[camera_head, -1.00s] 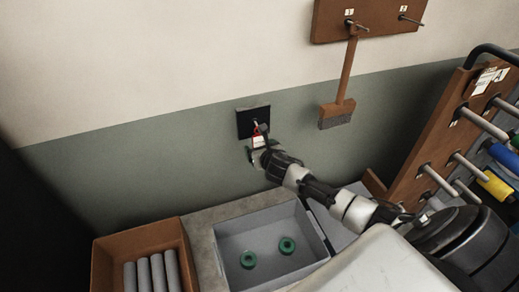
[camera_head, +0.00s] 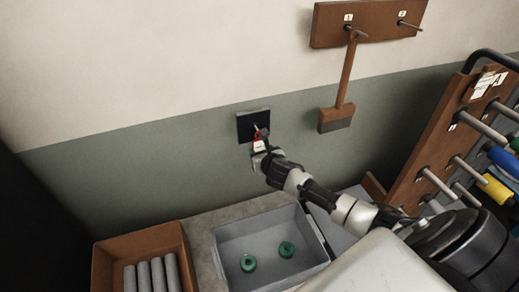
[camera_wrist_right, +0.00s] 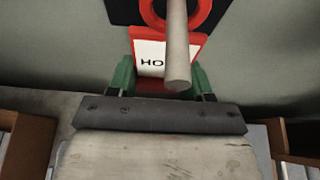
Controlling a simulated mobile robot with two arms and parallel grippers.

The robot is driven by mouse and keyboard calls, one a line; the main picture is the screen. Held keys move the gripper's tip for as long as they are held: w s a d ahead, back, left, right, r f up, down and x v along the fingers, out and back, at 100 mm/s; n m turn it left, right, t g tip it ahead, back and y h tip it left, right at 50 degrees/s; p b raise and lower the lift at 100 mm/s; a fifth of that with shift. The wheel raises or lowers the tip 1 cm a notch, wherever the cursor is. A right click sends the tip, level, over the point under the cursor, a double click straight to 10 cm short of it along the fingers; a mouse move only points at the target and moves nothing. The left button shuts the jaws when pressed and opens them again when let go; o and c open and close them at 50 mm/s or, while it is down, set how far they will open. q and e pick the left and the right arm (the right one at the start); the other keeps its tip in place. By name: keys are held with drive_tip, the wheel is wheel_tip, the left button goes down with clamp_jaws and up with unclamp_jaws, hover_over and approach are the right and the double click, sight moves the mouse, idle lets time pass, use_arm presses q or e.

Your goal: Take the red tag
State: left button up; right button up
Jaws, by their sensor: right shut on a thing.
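The red tag (camera_head: 258,145) has a red ring at its top and a white label. It hangs at a peg (camera_head: 256,127) on a dark square plate on the wall. My right gripper (camera_head: 261,152) is shut on the tag. In the right wrist view the tag (camera_wrist_right: 149,58) shows partly cut-off lettering "HO" and sits between the green fingers of my right gripper (camera_wrist_right: 161,80). The pale peg (camera_wrist_right: 177,50) passes in front of the label, and the red ring (camera_wrist_right: 150,14) is still around it as far as I can tell. My left gripper is not in view.
Below stand a grey bin (camera_head: 225,268) with two green rings and a brown box (camera_head: 100,262) with grey rods. A spool rack (camera_head: 435,150) stands at right.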

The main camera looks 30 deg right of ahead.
drive_tip(key=shift+s+a+r+p, duration=0.1)
drive_tip(key=shift+s+r+p, duration=0.05)
drive_tip(key=shift+s+p, duration=0.2)
drive_tip(key=shift+s, duration=0.1)
drive_tip(key=shift+s+a+r+p, duration=0.15)
drive_tip(key=shift+s+p, duration=0.3)
drive_tip(key=shift+s, duration=0.45)
drive_tip(key=shift+s+a+r+p, duration=0.1)
drive_tip(key=shift+s+a+p, duration=0.25)
drive_tip(key=shift+s, duration=0.5)
drive_tip(key=shift+s+a+r+p, duration=0.15)
drive_tip(key=shift+s+p, duration=0.35)
drive_tip(key=shift+s, duration=0.4)
drive_tip(key=shift+f, duration=0.1)
